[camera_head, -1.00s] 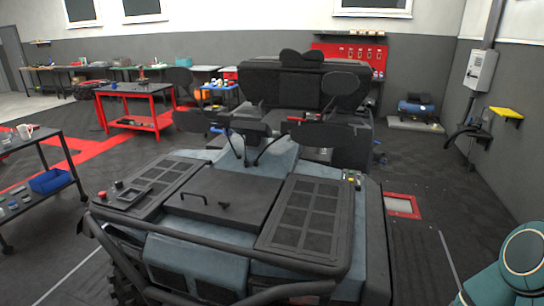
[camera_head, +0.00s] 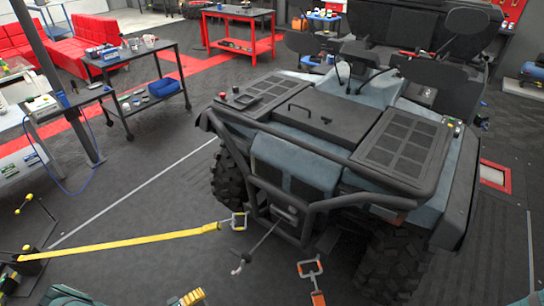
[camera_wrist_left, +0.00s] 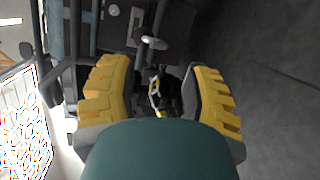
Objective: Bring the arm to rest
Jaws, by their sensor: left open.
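My left gripper (camera_head: 191,297) shows only partly at the bottom edge of the head view, as a yellow ridged finger. In the left wrist view my left gripper (camera_wrist_left: 160,95) has its two yellow fingers wide apart, with nothing visibly clasped. A small yellow and metal fitting (camera_wrist_left: 155,90) shows in the gap, seemingly beyond the fingers. A teal part of my arm (camera_head: 75,296) shows at the bottom left. My right gripper is out of view.
A dark off-road vehicle (camera_head: 325,125) stands ahead. A yellow strap (camera_head: 130,242) runs from a floor anchor to a metal hook (camera_head: 238,221) at its bumper. An orange-ended fitting (camera_head: 310,270) is to the right. A black cart (camera_head: 145,75) stands left; open floor lies between.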

